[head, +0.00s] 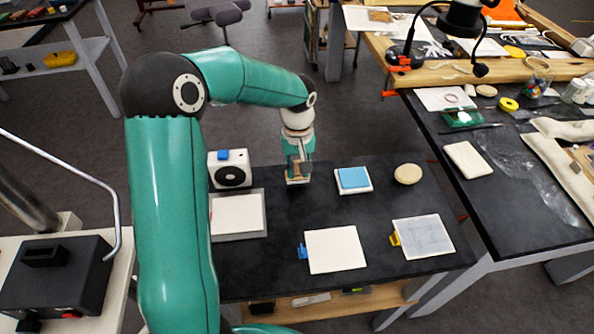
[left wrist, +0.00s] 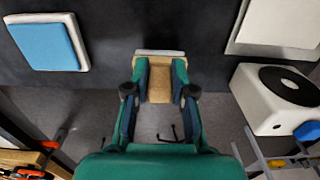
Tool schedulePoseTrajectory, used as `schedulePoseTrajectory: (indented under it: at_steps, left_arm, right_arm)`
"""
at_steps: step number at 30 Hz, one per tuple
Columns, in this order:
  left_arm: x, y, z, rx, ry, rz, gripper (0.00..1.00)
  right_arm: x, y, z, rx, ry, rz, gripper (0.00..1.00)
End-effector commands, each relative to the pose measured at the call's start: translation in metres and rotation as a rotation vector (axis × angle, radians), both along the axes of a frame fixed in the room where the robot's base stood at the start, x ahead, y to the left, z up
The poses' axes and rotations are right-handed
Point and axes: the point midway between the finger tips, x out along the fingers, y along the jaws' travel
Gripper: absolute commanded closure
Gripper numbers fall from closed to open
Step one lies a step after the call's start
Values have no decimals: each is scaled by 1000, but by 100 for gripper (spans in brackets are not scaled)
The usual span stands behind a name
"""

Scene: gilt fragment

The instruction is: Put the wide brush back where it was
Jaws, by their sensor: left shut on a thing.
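My left gripper (head: 298,165) is at the back of the dark table, pointing down between the white box and the blue pad. It is shut on the wide brush (head: 297,180), a tan wooden piece with a pale lower edge. In the left wrist view the brush (left wrist: 160,80) sits between the two fingers, with its whitish edge at the far end. I cannot tell whether the brush touches the table. My right gripper is not in view.
A white box (head: 231,157) with a black disc stands left of the gripper, a grey-rimmed pale panel (head: 238,214) before it. A blue pad (head: 354,178) and round tan disc (head: 408,174) lie right. Two panels (head: 335,250) (head: 424,237) lie in front. The table's middle is clear.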

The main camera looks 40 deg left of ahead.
Motion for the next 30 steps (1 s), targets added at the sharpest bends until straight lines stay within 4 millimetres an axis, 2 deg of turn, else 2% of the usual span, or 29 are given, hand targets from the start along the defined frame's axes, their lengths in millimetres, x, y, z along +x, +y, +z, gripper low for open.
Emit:
schedulePoseTrajectory:
  at_steps: [4, 15, 16, 20, 30]
  left_arm:
    - [-1, 0, -18, 0, 3, 0, 100]
    - [0, 0, -23, 0, -1, 0, 100]
    - [0, 0, -23, 0, -1, 0, 74]
    - [0, 0, -22, 0, 0, 0, 53]
    - [0, 0, -21, 0, 0, -1, 51]
  right_arm:
    - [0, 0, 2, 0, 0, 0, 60]
    - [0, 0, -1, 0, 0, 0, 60]
    - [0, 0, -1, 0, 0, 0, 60]
    - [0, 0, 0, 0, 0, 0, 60]
    - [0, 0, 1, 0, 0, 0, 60]
